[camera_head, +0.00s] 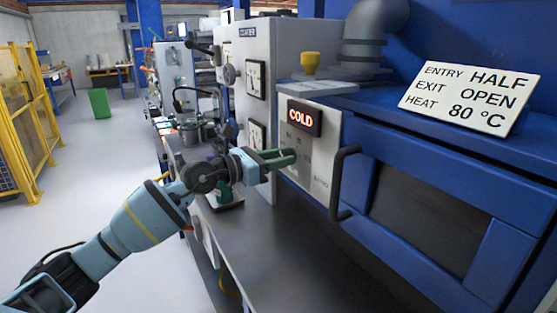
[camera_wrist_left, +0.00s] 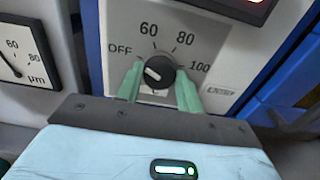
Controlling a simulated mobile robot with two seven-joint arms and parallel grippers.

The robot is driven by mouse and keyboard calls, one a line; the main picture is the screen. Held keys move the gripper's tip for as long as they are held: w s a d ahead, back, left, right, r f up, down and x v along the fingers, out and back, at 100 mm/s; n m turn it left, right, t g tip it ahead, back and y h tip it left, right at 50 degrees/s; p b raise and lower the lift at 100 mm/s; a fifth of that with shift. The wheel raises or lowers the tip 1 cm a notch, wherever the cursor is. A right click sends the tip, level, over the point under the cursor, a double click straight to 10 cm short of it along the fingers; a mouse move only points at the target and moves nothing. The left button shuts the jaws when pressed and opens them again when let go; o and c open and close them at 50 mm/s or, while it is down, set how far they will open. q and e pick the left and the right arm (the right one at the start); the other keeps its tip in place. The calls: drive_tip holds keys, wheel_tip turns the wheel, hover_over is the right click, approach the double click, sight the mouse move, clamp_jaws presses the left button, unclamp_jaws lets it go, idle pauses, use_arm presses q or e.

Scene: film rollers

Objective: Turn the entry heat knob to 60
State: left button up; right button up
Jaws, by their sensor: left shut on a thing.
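The entry heat knob (camera_wrist_left: 161,72) is a round black knob with a white pointer on a grey panel (camera_head: 318,172). Its dial reads OFF, 60, 80 and 100, and the pointer faces left, toward OFF. My left gripper (camera_wrist_left: 160,68) has its green fingers on both sides of the knob and is shut on it. In the head view, my left gripper (camera_head: 292,156) reaches the panel from the left, and its fingers hide the knob. A red display (camera_head: 304,118) above reads COLD. My right gripper is not in view.
A black door handle (camera_head: 341,185) juts out just right of the panel, on a blue oven (camera_head: 455,150). A sign (camera_head: 471,97) on it reads entry half, exit open, heat 80 °C. A yellow knob (camera_head: 310,62) stands above. A gauge (camera_wrist_left: 22,55) is at left.

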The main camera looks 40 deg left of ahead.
use_arm(q)
drive_tip(key=m+b, duration=0.3)
drive_tip(key=m, duration=0.4)
drive_tip(key=shift+d+m+b, duration=0.1)
drive_tip(key=shift+m+b, duration=0.25)
drive_tip(key=shift+m, duration=0.05)
idle(0.4)
drive_tip(key=o, duration=1)
drive_tip(key=shift+s, duration=0.1)
